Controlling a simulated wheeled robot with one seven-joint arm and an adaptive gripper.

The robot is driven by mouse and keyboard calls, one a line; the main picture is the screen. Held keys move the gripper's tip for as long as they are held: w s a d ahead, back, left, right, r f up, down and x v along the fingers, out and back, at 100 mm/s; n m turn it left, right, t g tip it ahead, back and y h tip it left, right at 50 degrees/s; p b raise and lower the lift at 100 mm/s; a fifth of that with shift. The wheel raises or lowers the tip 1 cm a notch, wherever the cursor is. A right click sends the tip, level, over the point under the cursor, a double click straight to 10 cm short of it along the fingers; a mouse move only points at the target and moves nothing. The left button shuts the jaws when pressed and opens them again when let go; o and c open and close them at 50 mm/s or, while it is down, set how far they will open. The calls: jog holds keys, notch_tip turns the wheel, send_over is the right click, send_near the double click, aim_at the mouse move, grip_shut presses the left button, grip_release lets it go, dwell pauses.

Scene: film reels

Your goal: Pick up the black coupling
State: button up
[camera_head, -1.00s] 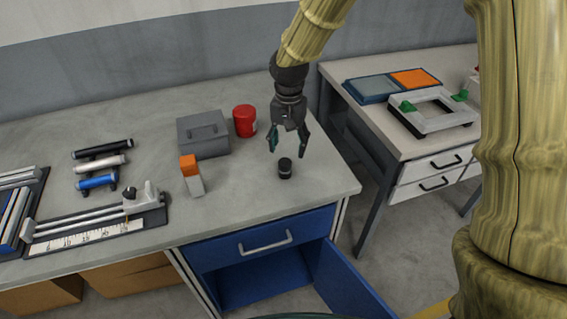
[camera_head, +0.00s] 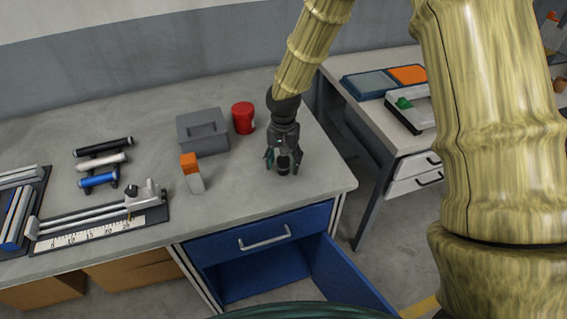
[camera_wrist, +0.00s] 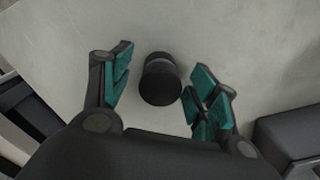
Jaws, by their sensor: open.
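The black coupling (camera_head: 284,164) is a small dark cylinder with a lighter band. It stands on the grey workbench (camera_head: 240,178) near its right front part. My gripper (camera_head: 283,160) is open and pointed down, with a finger on either side of the coupling in the head view. In the wrist view the coupling (camera_wrist: 161,80) lies between the two teal-padded fingers of my gripper (camera_wrist: 163,92), with a visible gap on each side. It sits slightly closer to the right finger.
A measuring fixture (camera_head: 100,217) and several rollers (camera_head: 100,180) lie farther left. A blue cabinet door (camera_head: 345,275) hangs open below.

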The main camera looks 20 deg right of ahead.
jog(key=shift+f, duration=0.4)
jog(key=c, duration=1.2)
jog(key=shift+o, duration=0.2)
jog(key=shift+r, duration=0.1)
